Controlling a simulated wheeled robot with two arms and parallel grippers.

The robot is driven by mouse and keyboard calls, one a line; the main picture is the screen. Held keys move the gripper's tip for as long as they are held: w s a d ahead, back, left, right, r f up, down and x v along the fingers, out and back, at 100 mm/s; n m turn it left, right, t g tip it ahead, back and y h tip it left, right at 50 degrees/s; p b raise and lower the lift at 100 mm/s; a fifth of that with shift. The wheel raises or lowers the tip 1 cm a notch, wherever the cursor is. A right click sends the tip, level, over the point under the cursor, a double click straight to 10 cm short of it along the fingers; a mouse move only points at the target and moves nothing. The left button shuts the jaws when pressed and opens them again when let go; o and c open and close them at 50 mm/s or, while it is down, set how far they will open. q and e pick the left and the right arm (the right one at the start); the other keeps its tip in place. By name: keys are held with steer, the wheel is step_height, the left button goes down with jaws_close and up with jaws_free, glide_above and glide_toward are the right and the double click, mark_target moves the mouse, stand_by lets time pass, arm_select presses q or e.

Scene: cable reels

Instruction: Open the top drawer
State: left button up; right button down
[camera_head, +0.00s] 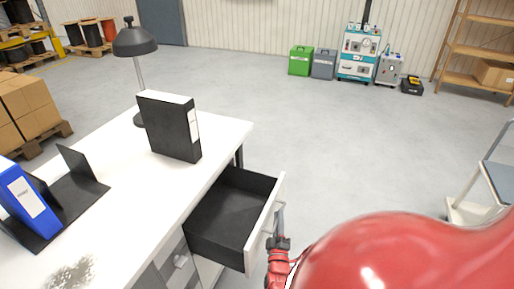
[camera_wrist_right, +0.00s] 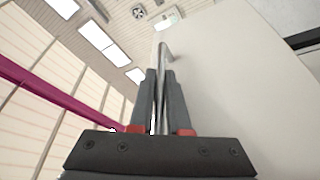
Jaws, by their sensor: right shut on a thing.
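The top drawer (camera_head: 228,218) of the white desk (camera_head: 140,190) is pulled well out, and its dark interior looks empty. Its light front panel (camera_head: 265,222) faces right in the head view. My right gripper (camera_head: 279,241) is at the outer side of that front, shut on the drawer's handle. In the right wrist view, the fingers (camera_wrist_right: 160,105) close around the metal bar handle (camera_wrist_right: 163,62), with the pale drawer front (camera_wrist_right: 230,80) beside them. My red right arm hides the lower right of the head view. My left gripper is not in view.
A black binder (camera_head: 170,125), a lamp (camera_head: 135,45) and a blue binder (camera_head: 27,203) in a black holder stand on the desk. A lower drawer (camera_head: 178,262) shows below. A cart (camera_head: 490,185) stands at right. The floor (camera_head: 340,140) beyond the drawer is clear.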

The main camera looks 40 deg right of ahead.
steer(key=s+d, duration=0.2)
steer(key=s, duration=0.4)
steer(key=shift+d, duration=0.2)
steer(key=c, duration=0.9)
jaws_free()
steer(key=shift+w, duration=0.1)
steer(key=shift+a, duration=0.1)
steer(key=p+v, duration=0.1)
steer(key=v, duration=1.6)
steer(key=shift+a+f, duration=0.1)
steer(key=shift+f, duration=0.05)
